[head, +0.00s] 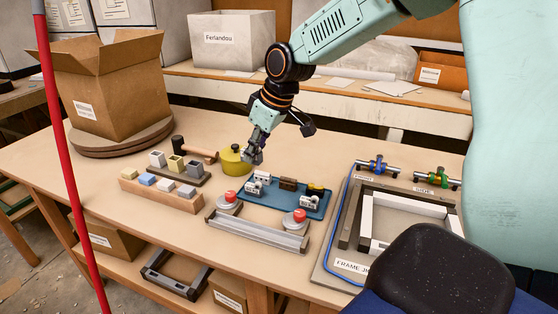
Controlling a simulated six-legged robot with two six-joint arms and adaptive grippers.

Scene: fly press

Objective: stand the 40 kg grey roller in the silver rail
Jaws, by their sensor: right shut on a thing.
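My right gripper (252,152) reaches down from the upper right over the middle of the bench. It is shut on a small grey thing at its fingertips, just right of the yellow-green round pot and above the back left of the blue tray. The fingers hide most of it, and I cannot tell for sure that it is the grey roller. A long silver rail (262,234) lies along the bench's front edge, below the tray; I see no roller standing in it. My left gripper is not in view.
The yellow-green pot (229,164) and blue tray (287,205) with small fittings stand close by. A wooden block rack (152,196) is left, a frame jig (345,235) right, an open carton (108,85) back left.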

